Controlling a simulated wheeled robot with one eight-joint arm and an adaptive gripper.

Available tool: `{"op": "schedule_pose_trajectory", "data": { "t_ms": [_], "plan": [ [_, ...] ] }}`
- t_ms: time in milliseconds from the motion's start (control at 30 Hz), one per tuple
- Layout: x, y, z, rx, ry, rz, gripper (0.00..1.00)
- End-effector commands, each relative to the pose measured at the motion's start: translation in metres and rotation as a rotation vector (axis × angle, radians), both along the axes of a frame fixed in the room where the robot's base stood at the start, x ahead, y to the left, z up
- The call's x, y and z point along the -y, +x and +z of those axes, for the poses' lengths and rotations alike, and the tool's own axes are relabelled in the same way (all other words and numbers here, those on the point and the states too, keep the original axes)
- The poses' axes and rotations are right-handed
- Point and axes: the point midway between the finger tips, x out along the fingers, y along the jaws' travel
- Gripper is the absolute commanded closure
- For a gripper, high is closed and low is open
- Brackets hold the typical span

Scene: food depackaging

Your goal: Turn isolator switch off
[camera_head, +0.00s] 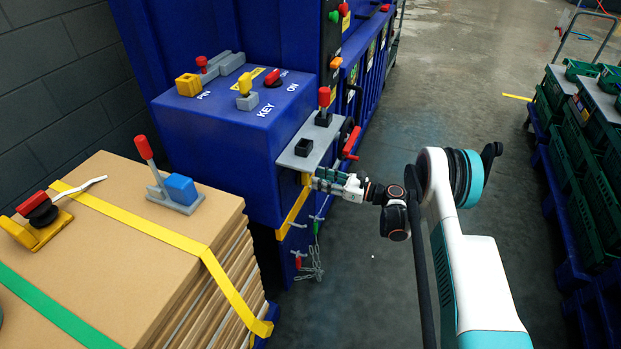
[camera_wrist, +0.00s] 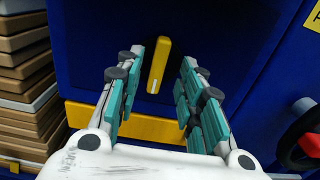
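A yellow upright handle (camera_wrist: 158,66) stands on the blue machine's face in the wrist view. No label shows on it, so I cannot confirm that it is the isolator switch. My gripper (camera_wrist: 162,58) is open, with one teal-padded finger on each side of the handle in the picture. I cannot tell whether the fingers reach it in depth. In the head view my gripper (camera_head: 320,182) is close to the machine's face, below the grey shelf. A red handle on a black round base (camera_head: 351,143) is on the machine farther back; it also shows at the right of the wrist view (camera_wrist: 308,146).
A blue control box (camera_head: 225,140) carries a key switch and levers. A grey shelf (camera_head: 308,143) with a red-knobbed lever juts above my gripper. Strapped cardboard (camera_head: 120,200) stands at left. A yellow bar (camera_wrist: 130,123) lies below the handle.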

Motion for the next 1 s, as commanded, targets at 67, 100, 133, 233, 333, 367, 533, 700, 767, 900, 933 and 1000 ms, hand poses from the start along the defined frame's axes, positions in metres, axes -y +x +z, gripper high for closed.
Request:
{"op": "schedule_pose_trajectory", "data": {
  "t_ms": [67,100,133,233,333,367,533,700,767,900,933,1000],
  "plan": [
    [-0.015,0.004,-0.002,0.0,0.0,0.003,0.65],
    [-0.02,0.006,-0.002,0.0,0.0,0.002,0.65],
    [-0.024,0.008,-0.002,0.0,0.0,0.002,0.65],
    [-0.034,0.012,-0.001,0.0,0.0,0.002,0.65],
    [-0.04,0.014,-0.001,0.0,0.0,0.0,0.65],
    [-0.041,0.015,0.0,0.0,0.0,0.0,0.65],
    [-0.043,0.016,0.0,0.0,0.0,0.0,0.65],
    [-0.043,0.016,0.0,0.0,0.0,0.0,0.7],
    [-0.043,0.016,0.0,0.0,0.0,0.0,0.83],
    [-0.043,0.016,0.0,0.0,0.0,0.0,1.0],
    [-0.043,0.016,0.0,0.0,0.0,0.0,1.0],
    [-0.043,0.016,0.0,0.001,0.0,0.0,1.0]
  ]
}}
